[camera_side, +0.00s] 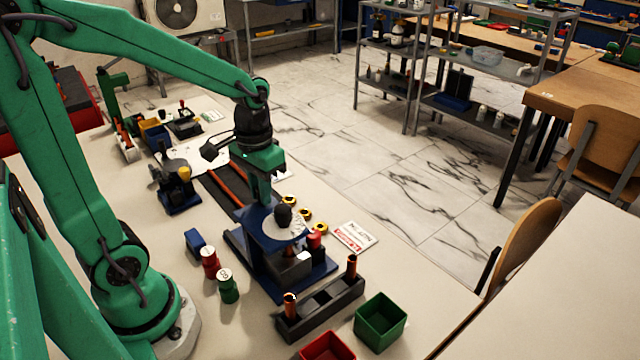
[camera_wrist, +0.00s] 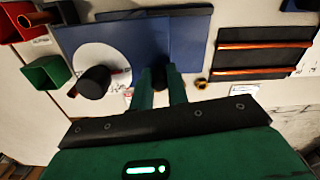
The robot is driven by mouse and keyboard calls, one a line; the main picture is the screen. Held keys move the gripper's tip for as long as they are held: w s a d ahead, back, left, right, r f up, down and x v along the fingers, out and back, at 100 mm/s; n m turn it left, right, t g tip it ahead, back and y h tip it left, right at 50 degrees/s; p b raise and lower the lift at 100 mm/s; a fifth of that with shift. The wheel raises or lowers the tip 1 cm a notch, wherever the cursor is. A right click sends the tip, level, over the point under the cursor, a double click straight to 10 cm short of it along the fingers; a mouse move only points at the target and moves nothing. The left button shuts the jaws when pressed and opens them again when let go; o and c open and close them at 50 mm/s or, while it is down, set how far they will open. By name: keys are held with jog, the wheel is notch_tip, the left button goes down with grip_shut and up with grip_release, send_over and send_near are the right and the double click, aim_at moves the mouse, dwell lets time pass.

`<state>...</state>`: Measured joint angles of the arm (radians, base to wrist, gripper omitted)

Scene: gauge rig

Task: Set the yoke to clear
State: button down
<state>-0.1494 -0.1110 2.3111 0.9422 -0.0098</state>
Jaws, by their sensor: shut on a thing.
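The gauge rig (camera_side: 237,243) is a blue fixture on the bench, with a white dial (camera_side: 279,232) and a black knob (camera_side: 284,215) on top. In the wrist view the white dial (camera_wrist: 88,60) and black knob (camera_wrist: 95,82) are left of my fingers. My gripper (camera_side: 262,196) points down at the rig's far end. In the wrist view my gripper (camera_wrist: 161,88) is shut on a small dark piece (camera_wrist: 160,73), which appears to be the yoke's handle. The fingers hide most of it, and I cannot read its setting.
A dark rack (camera_side: 322,305) with copper-coloured pieces, a green bin (camera_side: 380,322) and a red bin (camera_side: 327,347) stand in front. Red (camera_side: 210,263) and green (camera_side: 228,287) cylinders stand left of the rig. A printed card (camera_side: 354,237) lies at right. Copper rods (camera_side: 228,184) lie behind.

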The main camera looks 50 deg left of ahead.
jog(key=a, duration=0.9)
jog(key=shift+a, duration=0.35)
jog(key=shift+w, duration=0.1)
jog(key=c, duration=1.4)
grip_release()
jog(key=shift+o, duration=0.2)
jog(key=shift+r, duration=0.1)
notch_tip(320, 180, up, 8)
jog(key=shift+d, duration=0.15)
